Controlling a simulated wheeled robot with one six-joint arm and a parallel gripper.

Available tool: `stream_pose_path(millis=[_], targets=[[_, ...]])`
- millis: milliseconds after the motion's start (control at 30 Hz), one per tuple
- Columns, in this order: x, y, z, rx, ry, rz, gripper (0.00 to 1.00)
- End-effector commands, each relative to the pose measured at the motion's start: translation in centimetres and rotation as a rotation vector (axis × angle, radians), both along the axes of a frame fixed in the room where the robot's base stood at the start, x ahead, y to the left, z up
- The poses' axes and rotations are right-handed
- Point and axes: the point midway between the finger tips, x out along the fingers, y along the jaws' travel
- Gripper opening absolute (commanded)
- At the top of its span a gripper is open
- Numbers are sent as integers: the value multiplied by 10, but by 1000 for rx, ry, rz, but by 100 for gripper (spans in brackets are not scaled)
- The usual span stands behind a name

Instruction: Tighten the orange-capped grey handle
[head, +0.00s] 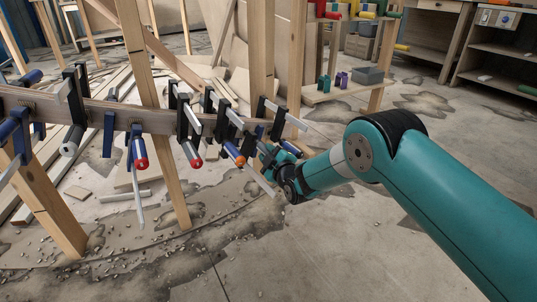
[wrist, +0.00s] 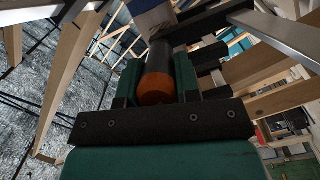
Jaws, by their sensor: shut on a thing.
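The orange-capped grey handle (wrist: 158,62) is in the middle of the wrist view, its orange end (wrist: 155,89) towards my palm. The teal fingers of my gripper (wrist: 158,75) stand on both sides of it and are shut on it. In the head view my gripper (head: 268,160) is at the right part of the row of clamps, and it hides most of what it holds. A blue handle with an orange end (head: 239,160) shows just left of my gripper there; I cannot tell whether it is the held one.
Several clamps with red-ended (head: 140,158) and grey-ended (head: 70,143) handles hang along the curved wooden stringer (head: 155,120), close left of my gripper. Wooden posts (head: 165,170) stand around it. Metal bars stick out near my gripper. Open floor (head: 340,240) lies at the front right.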

Motion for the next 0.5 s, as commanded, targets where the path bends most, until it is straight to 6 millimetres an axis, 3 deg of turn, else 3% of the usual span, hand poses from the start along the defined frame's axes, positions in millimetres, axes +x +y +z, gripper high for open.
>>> stream_pose_path(millis=[500], targets=[[1, -2, 2, 237, 226, 50, 7]])
